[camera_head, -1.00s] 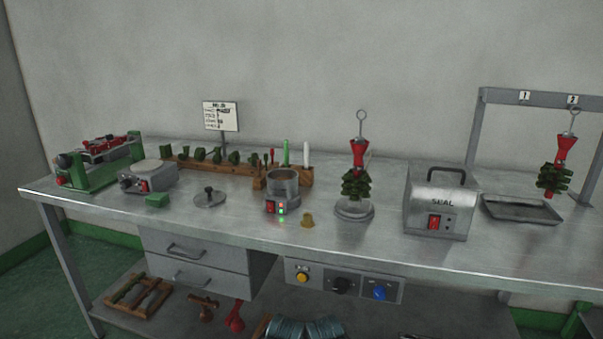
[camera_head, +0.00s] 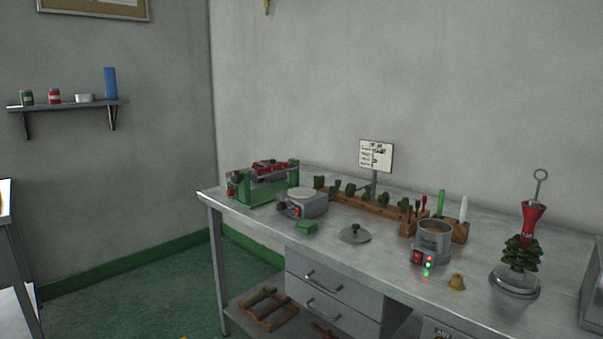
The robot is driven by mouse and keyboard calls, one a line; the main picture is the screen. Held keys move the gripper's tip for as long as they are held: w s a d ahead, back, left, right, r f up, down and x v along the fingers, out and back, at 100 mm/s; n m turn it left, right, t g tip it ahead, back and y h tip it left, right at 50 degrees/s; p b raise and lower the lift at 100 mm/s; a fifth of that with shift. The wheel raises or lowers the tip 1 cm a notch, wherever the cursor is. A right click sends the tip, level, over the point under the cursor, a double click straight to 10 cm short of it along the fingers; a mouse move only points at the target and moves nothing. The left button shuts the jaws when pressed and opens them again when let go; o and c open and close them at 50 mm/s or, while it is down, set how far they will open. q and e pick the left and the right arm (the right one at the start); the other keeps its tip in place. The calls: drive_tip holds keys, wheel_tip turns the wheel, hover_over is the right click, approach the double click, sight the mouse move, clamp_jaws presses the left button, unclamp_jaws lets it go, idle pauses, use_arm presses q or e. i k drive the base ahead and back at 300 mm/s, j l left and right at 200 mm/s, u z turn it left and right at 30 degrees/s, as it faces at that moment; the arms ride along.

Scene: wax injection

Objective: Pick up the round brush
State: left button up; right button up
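I cannot make out a round brush for certain in the head view. A wooden block (camera_head: 460,230) on the workbench holds a green stick (camera_head: 440,203), a white pointed stick (camera_head: 463,209) and small red-handled tools (camera_head: 424,204). Neither of my grippers is in view.
The metal workbench (camera_head: 385,262) carries a green clamp machine (camera_head: 262,183), a grey hot plate (camera_head: 302,203), a metal pot (camera_head: 433,241) and a red-topped wax tree (camera_head: 522,250). A wall shelf (camera_head: 70,104) holds several containers. Green floor (camera_head: 150,295) lies open at left.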

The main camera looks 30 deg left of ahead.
sight(464, 207)
drive_tip(key=i+j, duration=0.1)
drive_tip(key=j, duration=0.4)
drive_tip(key=i+j, duration=0.1)
drive_tip(key=j, duration=0.4)
drive_tip(key=i+j, duration=0.15)
drive_tip(key=j, duration=0.35)
